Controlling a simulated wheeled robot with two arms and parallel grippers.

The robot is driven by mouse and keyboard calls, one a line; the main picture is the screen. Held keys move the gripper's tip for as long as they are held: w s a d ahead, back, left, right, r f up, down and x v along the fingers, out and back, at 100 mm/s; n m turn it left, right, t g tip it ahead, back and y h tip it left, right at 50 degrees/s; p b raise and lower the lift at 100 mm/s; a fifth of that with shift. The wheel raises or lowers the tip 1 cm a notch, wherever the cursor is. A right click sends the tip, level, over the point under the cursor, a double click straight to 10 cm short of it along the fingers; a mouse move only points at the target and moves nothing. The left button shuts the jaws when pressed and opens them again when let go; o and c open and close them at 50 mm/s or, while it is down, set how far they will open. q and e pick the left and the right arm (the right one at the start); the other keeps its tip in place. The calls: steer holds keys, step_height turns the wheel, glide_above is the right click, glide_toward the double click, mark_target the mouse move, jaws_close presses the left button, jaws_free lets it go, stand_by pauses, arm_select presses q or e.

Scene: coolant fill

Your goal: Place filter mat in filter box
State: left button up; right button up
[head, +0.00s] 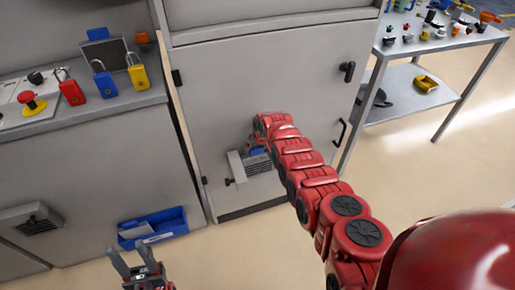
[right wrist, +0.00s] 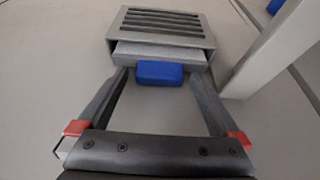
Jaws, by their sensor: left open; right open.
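The grey filter box (head: 256,164) with dark slats is on the lower front of the cabinet door, and it fills the top of the right wrist view (right wrist: 162,14). A pale slab, seemingly the filter mat (right wrist: 150,51), sits in its opening, with a blue grip block (right wrist: 160,73) at its near edge. How deep the slab sits is unclear. My right gripper (right wrist: 160,88) is open, its fingers either side of the blue block; in the head view my arm mostly hides it. My left gripper (head: 131,255) is open and empty at lower left.
A blue bin (head: 152,228) hangs low on the left cabinet, beside a second slatted box (head: 36,222). Padlocks (head: 103,80) and a red stop button (head: 30,101) are on the left counter. A workbench (head: 425,50) stands at right. A pale post (right wrist: 270,55) flanks the right wrist view.

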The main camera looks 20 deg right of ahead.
steer(key=shift+p+v, duration=0.75)
steer(key=shift+v, duration=0.6)
steer(key=v, duration=0.9)
steer(key=shift+r, duration=0.2)
